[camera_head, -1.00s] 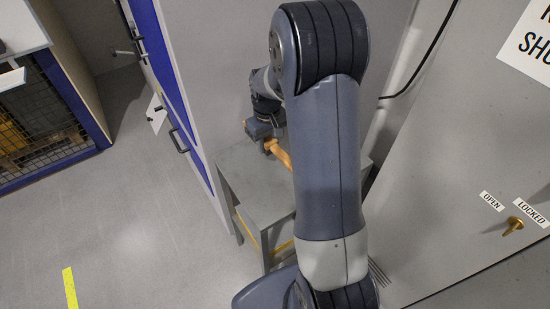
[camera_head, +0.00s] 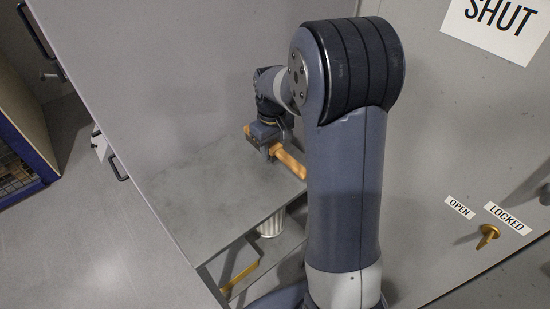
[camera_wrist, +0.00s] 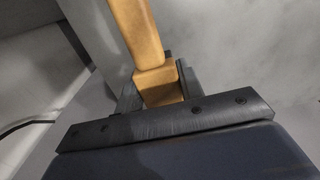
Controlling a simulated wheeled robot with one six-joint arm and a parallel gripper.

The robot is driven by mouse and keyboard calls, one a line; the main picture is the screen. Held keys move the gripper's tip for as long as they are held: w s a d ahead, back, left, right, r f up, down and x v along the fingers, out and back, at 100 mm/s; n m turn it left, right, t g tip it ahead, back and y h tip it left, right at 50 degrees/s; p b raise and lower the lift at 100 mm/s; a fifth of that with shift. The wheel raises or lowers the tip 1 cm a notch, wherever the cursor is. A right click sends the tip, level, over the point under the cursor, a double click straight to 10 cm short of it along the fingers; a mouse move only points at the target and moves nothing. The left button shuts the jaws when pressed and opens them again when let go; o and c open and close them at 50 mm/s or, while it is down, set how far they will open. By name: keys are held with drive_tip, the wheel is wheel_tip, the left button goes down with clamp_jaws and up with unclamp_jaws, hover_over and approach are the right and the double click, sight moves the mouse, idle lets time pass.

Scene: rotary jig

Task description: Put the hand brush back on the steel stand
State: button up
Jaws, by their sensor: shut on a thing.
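The hand brush (camera_head: 289,161) shows as an orange-tan wooden piece in my gripper (camera_head: 273,149), above the top of the steel stand. Its far part is hidden behind my arm. In the wrist view the brush handle (camera_wrist: 133,35) runs up and away from my gripper (camera_wrist: 158,88), which is shut on it. The steel stand (camera_head: 205,195) has a flat grey top and a lower shelf. I cannot tell whether the brush touches the top.
A white ribbed cup (camera_head: 271,224) stands under the stand's top. A grey panel on the right carries a brass key-like knob (camera_head: 488,235) between OPEN and LOCKED labels. A grey wall stands behind the stand.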

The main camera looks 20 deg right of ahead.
sight(273, 167)
drive_tip(key=shift+f, duration=2.25)
drive_tip(key=shift+f, duration=0.2)
drive_tip(key=o, duration=1)
drive_tip(key=shift+o, duration=0.2)
wheel_tip(273, 167, up, 12)
drive_tip(key=shift+r, duration=0.2)
drive_tip(key=shift+f, duration=0.1)
